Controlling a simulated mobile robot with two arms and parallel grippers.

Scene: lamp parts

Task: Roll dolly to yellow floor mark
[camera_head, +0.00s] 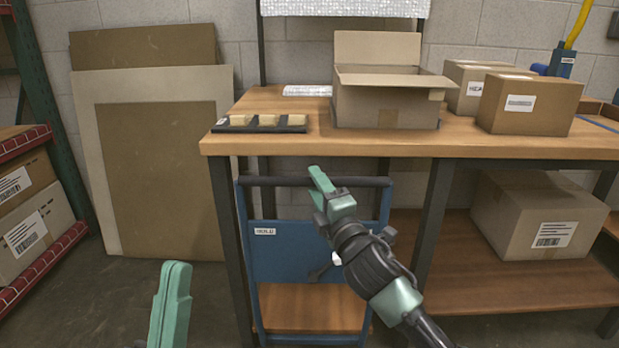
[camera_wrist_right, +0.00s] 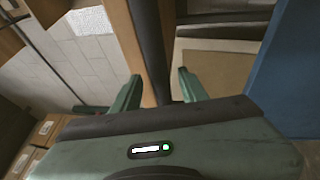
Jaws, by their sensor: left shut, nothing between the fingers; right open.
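The dolly is a blue-framed cart with a blue panel (camera_head: 292,257) marked with a white label, a dark top handle bar (camera_head: 275,182) and a wooden deck (camera_head: 310,307). It stands upright in front of the workbench. My right gripper (camera_head: 317,180) is open in front of the handle bar; whether it touches the bar is unclear. In the right wrist view the open fingers (camera_wrist_right: 158,82) have a dark post behind them, and a blue surface (camera_wrist_right: 290,80) fills the right side. My left gripper (camera_head: 174,272) is shut and empty, left of the dolly. No yellow floor mark shows.
The workbench (camera_head: 500,146) carries an open carton (camera_head: 385,105), closed boxes (camera_head: 528,105) and a dark tray (camera_head: 262,129) of small blocks. A bench leg (camera_head: 432,225) stands right of the dolly. Flat panels (camera_head: 155,175) lean on the wall. Bare floor (camera_head: 120,285) shows at left.

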